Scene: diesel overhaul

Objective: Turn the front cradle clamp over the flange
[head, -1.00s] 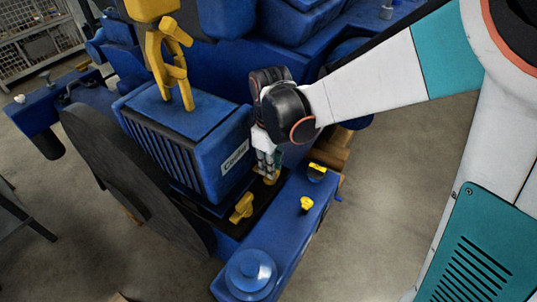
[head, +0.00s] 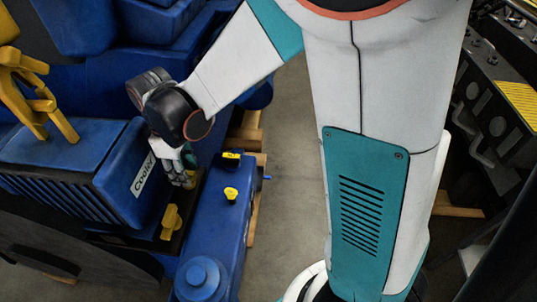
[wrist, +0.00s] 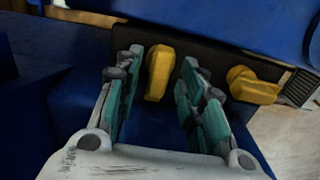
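Two yellow clamps sit on the dark base strip beside the blue cooler block (head: 110,165). In the head view, one clamp (head: 171,222) is in plain sight, and the other (head: 190,183) is mostly hidden by my gripper (head: 186,172). In the wrist view, one clamp (wrist: 158,78) stands between the teal fingers of my gripper (wrist: 160,70), with gaps on both sides. The second clamp (wrist: 252,87) is to the right, outside the fingers. My gripper is open. I cannot tell which clamp is called the front one.
A blue beam (head: 222,215) with two small yellow-topped parts (head: 231,193) and a round blue cap (head: 201,278) runs beside the clamps. A yellow hook (head: 38,95) stands over the cooler block. Bare floor (head: 290,185) lies right of the beam.

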